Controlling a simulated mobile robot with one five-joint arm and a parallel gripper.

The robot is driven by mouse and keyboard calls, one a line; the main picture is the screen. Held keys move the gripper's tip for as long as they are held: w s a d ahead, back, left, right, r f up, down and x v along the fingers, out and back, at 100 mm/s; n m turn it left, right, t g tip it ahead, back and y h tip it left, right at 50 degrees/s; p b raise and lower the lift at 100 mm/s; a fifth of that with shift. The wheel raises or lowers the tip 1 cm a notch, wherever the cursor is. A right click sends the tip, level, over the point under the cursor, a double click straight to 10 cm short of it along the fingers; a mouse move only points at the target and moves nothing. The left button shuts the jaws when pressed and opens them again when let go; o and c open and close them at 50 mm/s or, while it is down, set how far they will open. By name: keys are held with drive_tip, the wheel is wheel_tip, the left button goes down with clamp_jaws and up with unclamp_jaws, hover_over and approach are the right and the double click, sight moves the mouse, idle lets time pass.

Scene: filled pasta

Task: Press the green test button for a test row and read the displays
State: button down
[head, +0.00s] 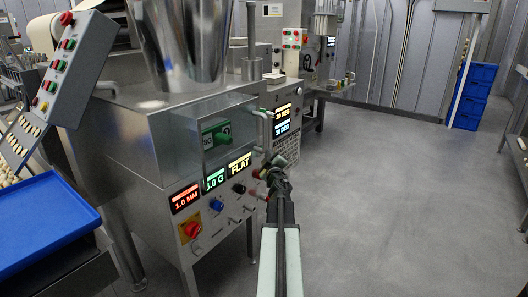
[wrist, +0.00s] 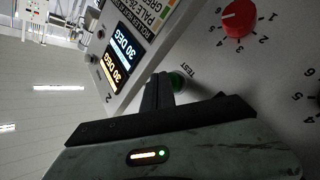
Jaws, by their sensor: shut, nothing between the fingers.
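The green test button (wrist: 180,80), marked TEST, shows in the wrist view beside the tips of my gripper (wrist: 160,88). My gripper is shut and empty, and its fingers partly cover the button. I cannot tell whether the tips touch or press it. Two side displays, orange (wrist: 117,72) and blue-white (wrist: 124,45), each read 30 DEG. On the front, a red display (head: 185,198) reads 1.0 MM, a green display (head: 215,178) seems to read 1.0 G, and a yellow display (head: 240,165) reads FLAT.
A red dial (wrist: 239,18) with numbers sits near the button. A blue tray (head: 45,222) is at left. Blue crates (head: 474,95) stand at the back right. The floor at right is clear.

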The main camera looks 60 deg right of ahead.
drive_tip(key=shift+w, duration=0.2)
drive_tip(key=shift+s, duration=0.1)
idle(0.4)
drive_tip(key=shift+s, duration=0.7)
drive_tip(key=s, duration=0.5)
idle(0.7)
